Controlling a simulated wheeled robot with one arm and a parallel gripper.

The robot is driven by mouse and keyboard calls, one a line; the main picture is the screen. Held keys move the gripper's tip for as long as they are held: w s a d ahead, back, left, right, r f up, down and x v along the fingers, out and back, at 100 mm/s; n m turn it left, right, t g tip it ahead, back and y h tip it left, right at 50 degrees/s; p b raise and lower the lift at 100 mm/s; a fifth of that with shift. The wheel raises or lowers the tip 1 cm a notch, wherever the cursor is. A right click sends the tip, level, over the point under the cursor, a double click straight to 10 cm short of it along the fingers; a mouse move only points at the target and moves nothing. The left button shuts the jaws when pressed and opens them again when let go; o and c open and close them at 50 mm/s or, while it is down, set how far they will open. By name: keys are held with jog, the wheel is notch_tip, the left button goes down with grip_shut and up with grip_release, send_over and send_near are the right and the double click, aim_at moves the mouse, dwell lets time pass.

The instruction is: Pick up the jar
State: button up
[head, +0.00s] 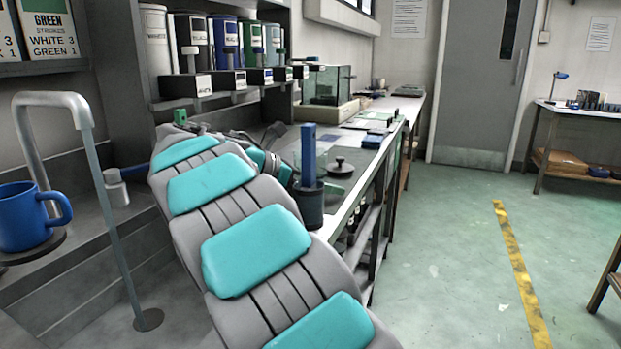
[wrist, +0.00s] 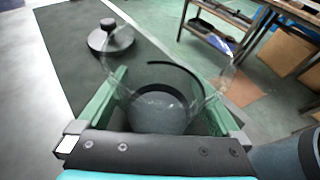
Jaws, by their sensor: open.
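In the head view my grey and teal arm covers much of the bench, and the jar and my fingers cannot be made out clearly there.
A dark knobbed lid (wrist: 110,40) lies on the dark mat (wrist: 72,60) beyond the jar; the lid also shows in the head view (head: 341,166). A dark pot (head: 310,208) with a blue upright block (head: 308,155) stands near the bench front. Open floor (head: 440,260) lies right.

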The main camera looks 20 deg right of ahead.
jog(key=shift+c, duration=0.2)
jog(key=c, duration=1.4)
